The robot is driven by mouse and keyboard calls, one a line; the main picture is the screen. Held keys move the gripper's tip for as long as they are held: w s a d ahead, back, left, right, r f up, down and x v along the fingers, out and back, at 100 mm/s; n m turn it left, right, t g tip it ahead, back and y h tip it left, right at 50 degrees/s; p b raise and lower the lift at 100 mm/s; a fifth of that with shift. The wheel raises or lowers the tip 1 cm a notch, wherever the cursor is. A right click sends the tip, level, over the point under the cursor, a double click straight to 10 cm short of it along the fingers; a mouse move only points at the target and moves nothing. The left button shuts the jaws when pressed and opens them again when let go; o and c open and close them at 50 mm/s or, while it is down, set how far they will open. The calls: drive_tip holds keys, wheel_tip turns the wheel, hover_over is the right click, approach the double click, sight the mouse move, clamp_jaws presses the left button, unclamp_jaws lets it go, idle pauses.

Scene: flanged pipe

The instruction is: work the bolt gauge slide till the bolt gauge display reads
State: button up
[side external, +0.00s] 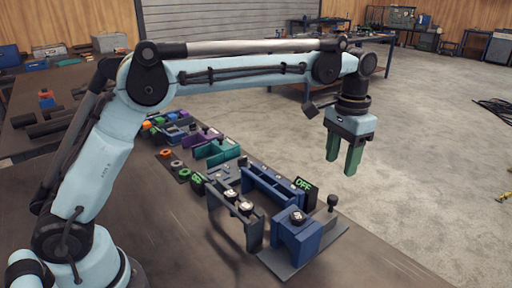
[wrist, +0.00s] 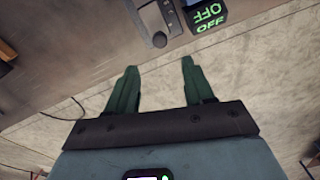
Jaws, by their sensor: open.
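A dark display box (side external: 303,184) reads OFF in green at the right end of the blue fixture. It also shows in the wrist view (wrist: 207,14), reading OFF. A black ball knob on a short post (side external: 333,200) stands on a grey plate to the right of that display. In the wrist view a dark round knob (wrist: 159,40) shows beside the display. I cannot tell for sure which part is the bolt gauge slide. My gripper (side external: 341,166) hangs above and beyond the knob, apart from it. Its green fingers (wrist: 160,68) are spread and empty.
A blue block (side external: 296,242) with a round top piece and a grey bracket (side external: 235,215) stand at the table's near right. A second OFF display (side external: 197,179) is farther left. Several coloured fixtures line the table edge behind. Bare floor lies right of the table.

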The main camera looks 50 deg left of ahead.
sight(334, 196)
wheel_tip(334, 196, down, 10)
idle(0.4)
clamp_jaws()
idle(0.3)
